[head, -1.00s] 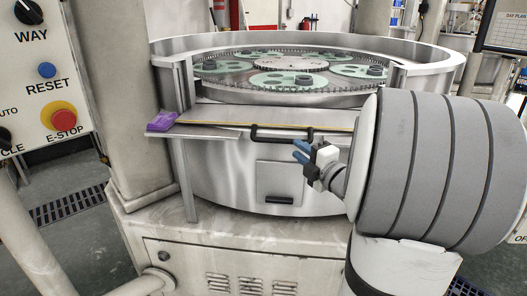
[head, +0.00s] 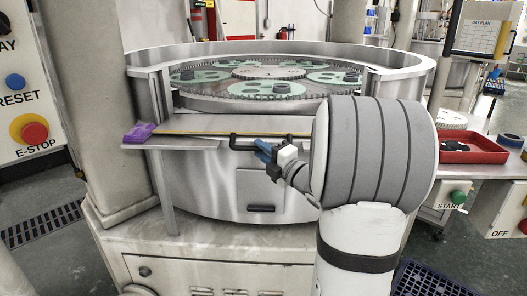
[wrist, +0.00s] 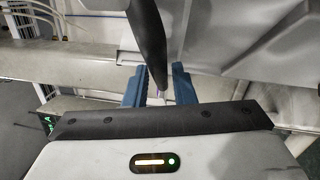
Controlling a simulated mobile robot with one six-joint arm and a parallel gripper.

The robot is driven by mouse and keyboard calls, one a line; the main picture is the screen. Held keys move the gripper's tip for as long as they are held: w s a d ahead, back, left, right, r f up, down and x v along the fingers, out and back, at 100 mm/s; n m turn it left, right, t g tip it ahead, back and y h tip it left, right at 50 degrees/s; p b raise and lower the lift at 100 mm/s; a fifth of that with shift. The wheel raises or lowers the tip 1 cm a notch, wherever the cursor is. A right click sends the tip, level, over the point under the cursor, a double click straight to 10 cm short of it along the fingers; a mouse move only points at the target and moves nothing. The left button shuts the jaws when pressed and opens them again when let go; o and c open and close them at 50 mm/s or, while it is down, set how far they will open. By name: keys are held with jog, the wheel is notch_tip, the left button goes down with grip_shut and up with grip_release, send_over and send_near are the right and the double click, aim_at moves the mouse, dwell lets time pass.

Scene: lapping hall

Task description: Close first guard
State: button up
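The first guard (head: 205,128) appears to be the flat metal flap lying lowered across the front opening of the round lapping machine. A black bar handle (head: 236,142) hangs at its front edge, partly hidden by my arm. My gripper (head: 260,150) is at the handle, its blue fingers pointing left toward it. In the wrist view my gripper (wrist: 158,85) has its two blue fingers apart, with the dark handle bar (wrist: 149,40) running between them. Gaps show beside the bar, so the fingers do not look clamped on it.
A purple cloth (head: 139,132) lies on the flap's left end. Geared plates with green carriers (head: 262,90) sit inside the machine. A control box with a red E-stop (head: 34,132) stands left. A red tray (head: 470,150) lies on a bench at right.

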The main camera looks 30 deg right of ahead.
jog(key=shift+c, duration=0.3)
grip_shut()
